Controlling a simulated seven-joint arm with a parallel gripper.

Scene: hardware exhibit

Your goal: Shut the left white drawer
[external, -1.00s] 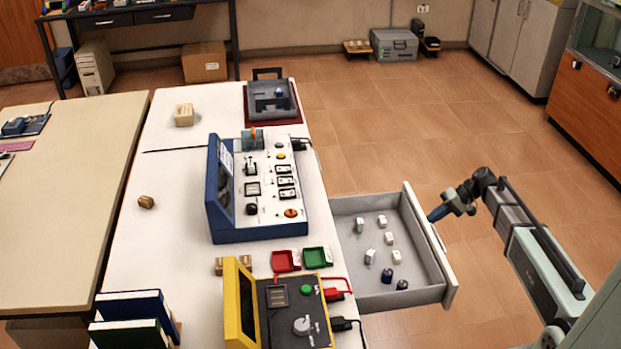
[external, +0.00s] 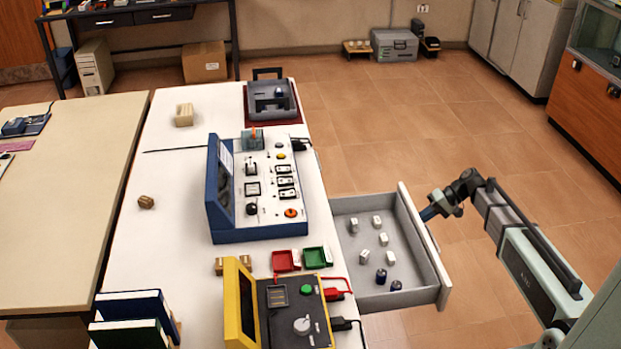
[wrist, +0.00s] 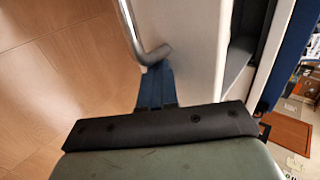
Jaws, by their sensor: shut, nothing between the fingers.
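The white drawer (external: 378,300) is pulled out from the right side of the white table, with its grey interior showing. Several small white blocks (external: 383,239) and two dark blue cylinders (external: 381,276) lie inside it. My gripper (external: 427,214) is shut and empty, at the outer side of the drawer front. In the wrist view, the blue fingers (wrist: 155,88) are close against the white drawer front (wrist: 190,45), beside the metal handle (wrist: 134,35). I cannot tell whether they touch the handle.
The white table (external: 180,240) carries a blue control panel (external: 265,190), a yellow-and-black device (external: 285,310), and red and green trays (external: 286,260). Red and black plugs stick out near the table edge by the drawer. The tiled floor right of the table is open.

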